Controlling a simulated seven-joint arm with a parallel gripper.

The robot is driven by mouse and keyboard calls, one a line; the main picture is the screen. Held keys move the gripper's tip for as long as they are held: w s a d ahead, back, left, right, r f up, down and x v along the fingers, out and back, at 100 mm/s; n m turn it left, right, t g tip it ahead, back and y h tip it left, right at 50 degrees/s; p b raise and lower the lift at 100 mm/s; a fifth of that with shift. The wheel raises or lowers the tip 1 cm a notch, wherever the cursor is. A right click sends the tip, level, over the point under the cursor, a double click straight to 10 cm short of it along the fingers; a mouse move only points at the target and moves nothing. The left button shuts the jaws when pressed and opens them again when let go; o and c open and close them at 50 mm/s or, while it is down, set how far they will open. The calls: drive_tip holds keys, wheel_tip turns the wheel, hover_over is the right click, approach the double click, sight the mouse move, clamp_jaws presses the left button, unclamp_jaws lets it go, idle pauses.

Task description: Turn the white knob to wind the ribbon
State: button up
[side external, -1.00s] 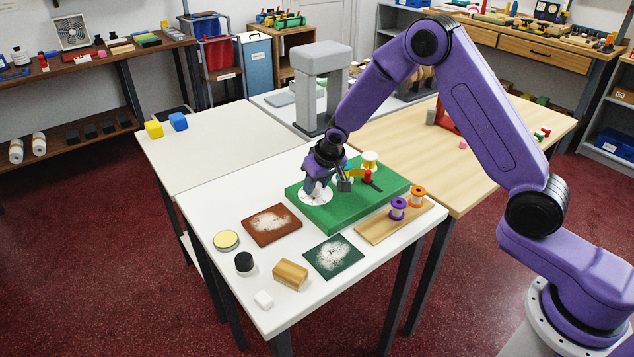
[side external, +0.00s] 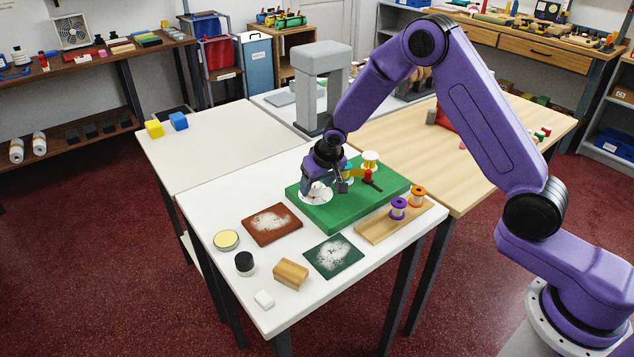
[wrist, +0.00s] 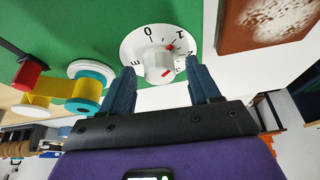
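The white knob (wrist: 157,62) stands at the middle of a round white dial (wrist: 134,44) with black marks and red marks. The dial lies on the green board (side external: 330,219), and my gripper partly hides it in the side view. My gripper (wrist: 162,72) is open, with one dark finger on each side of the knob and visible space between. I cannot tell whether a finger touches the knob. A teal spool (wrist: 92,86) with a yellow band or part (wrist: 62,94) and a red piece (wrist: 29,73) stands beside the dial. A yellow-and-white spool (side external: 370,161) stands farther back.
A wooden rack (side external: 379,231) with a purple spool (side external: 398,208) and an orange spool (side external: 417,195) lies right of the board. A brown swatch (side external: 271,224), a dark green swatch (side external: 333,257), a wooden block (side external: 291,273) and small items lie in front.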

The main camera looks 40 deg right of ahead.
drive_tip(key=shift+r, duration=0.1)
drive_tip(key=v, duration=1.7)
drive_tip(key=shift+s, duration=0.1)
drive_tip(key=s+d+n+g, duration=0.1)
drive_tip(key=s+n, duration=0.5)
drive_tip(key=s, duration=1.1)
drive_tip(key=s+d+n+g, duration=0.2)
drive_tip(key=s+n, duration=0.5)
drive_tip(key=s, duration=1.1)
drive_tip(key=shift+s+d+f+n+g+y, duration=0.15)
drive_tip(key=shift+d+f+n+g+y, duration=0.15)
drive_tip(key=shift+f+g+y, duration=0.25)
drive_tip(key=shift+r, duration=0.1)
